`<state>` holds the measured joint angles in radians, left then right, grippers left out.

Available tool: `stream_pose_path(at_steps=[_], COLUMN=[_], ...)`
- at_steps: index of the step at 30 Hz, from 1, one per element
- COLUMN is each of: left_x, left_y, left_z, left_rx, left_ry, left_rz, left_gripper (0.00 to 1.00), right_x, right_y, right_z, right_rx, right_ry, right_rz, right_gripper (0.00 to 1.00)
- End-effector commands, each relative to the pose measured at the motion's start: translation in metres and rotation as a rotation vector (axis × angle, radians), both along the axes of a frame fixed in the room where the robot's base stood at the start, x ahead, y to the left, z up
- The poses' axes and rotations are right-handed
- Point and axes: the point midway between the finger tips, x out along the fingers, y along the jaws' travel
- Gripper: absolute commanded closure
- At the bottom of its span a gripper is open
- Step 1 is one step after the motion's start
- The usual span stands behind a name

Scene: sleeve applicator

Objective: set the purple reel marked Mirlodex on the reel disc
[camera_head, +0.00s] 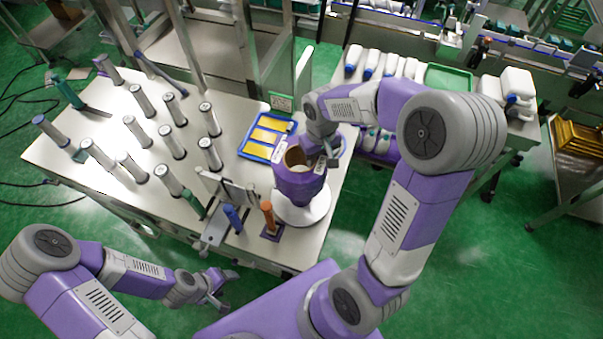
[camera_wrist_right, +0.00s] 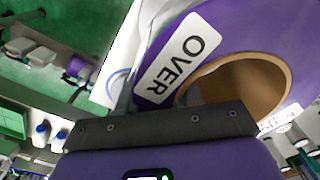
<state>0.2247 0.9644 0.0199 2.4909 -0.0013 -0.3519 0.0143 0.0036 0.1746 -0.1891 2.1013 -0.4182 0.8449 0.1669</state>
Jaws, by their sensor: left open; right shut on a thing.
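The purple reel (camera_head: 291,181) has a brown hollow core and pale labels. In the right wrist view the reel (camera_wrist_right: 262,32) fills the upper right, with a white label reading OVER; I cannot read Mirlodex. My right gripper (camera_head: 325,157) is shut on the reel at its right side. The white round reel disc (camera_head: 306,212) is at the table's front right corner. The reel is over it and hides most of it; I cannot tell whether they touch. My left gripper (camera_head: 219,290) is open and empty, off the table's front edge.
Several grey-capped cylinders (camera_head: 171,143) stand on the table's left half. A blue tray with yellow pieces (camera_head: 268,139) lies behind the reel. A metal plate fixture (camera_head: 228,188), a blue post (camera_head: 233,217) and an orange post (camera_head: 268,215) stand left of the disc.

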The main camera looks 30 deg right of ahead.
Motion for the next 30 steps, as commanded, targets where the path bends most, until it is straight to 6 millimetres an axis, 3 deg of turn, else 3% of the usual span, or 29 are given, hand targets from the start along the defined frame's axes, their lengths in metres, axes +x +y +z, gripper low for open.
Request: stream_pose_path(at_steps=[9, 16, 24, 30], left_x=[0.0, 0.0, 0.0, 0.0], left_y=[0.0, 0.0, 0.0, 0.0], left_z=[-0.01, -0.012, -0.019, -0.018], left_rx=[0.0, 0.0, 0.0, 0.0], left_ry=[0.0, 0.0, 0.0, 0.0], left_rz=[0.0, 0.0, 0.0, 0.0], left_gripper=[0.35, 0.35, 0.35, 0.35], right_x=[0.0, 0.001, 0.001, 0.001], right_y=[0.0, 0.0, 0.0, 0.0], right_z=[-0.048, -0.06, -0.09, -0.09], right_rx=[0.0, 0.0, 0.0, 0.0], right_ry=[0.0, -0.002, -0.002, -0.004], right_rz=[0.0, -0.001, 0.001, 0.0], right_gripper=[1.0, 1.0, 1.0, 1.0])
